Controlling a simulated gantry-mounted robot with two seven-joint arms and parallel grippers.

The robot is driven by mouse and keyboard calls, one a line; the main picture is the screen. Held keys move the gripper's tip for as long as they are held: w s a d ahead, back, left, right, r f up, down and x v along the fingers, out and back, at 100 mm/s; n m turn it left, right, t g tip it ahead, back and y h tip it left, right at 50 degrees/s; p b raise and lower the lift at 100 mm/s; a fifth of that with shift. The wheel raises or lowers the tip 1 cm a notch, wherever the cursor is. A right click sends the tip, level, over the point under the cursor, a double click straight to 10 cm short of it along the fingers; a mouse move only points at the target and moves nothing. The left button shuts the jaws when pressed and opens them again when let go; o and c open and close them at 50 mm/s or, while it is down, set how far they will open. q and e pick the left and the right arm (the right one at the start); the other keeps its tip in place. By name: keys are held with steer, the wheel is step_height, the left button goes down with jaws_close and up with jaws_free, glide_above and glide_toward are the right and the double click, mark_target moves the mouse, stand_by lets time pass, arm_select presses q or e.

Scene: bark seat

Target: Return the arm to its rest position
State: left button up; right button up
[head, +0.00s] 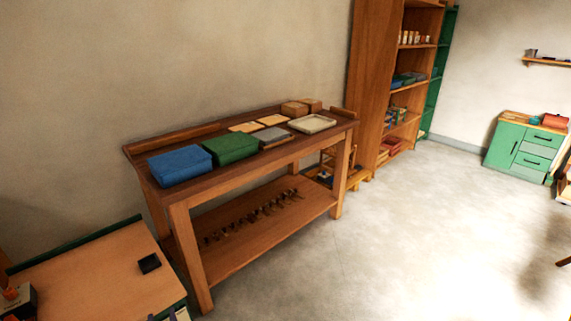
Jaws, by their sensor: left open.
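My right gripper is not in view.
A wooden workbench (240,158) against the wall carries a blue box (180,165), a green box (231,148) and a pale tray (312,124). A small black block (149,263) lies on the near table. A tall shelf (372,85) stands behind.

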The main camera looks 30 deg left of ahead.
arm_select(q)
steer(key=w+d+r+m+t+h+p, duration=0.2)
steer(key=w+d+r+h+p, duration=0.35)
steer(key=r, duration=0.35)
steer(key=d+r+m+g+h+p, duration=0.1)
steer(key=d+r+m+h+p, duration=0.15)
steer(key=d+h, duration=0.45)
steer(key=d+r+m+g+h+p, duration=0.15)
steer(key=d+m+h+p, duration=0.25)
steer(key=d, duration=0.7)
steer(key=s+d+m+g+h, duration=0.3)
steer(key=s+d+m+g, duration=0.2)
steer(key=s+d+g, duration=0.45)
step_height(320, 180, up, 38)
steer(key=s+a+t+p, duration=0.2)
steer(key=p, duration=3.6)
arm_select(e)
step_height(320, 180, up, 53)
arm_select(q)
step_height(320, 180, down, 75)
steer(key=b, duration=7.4)
steer(key=shift+w+d+f+b, duration=0.15)
steer(key=shift+w+d+b, duration=0.1)
steer(key=shift+b, duration=0.15)
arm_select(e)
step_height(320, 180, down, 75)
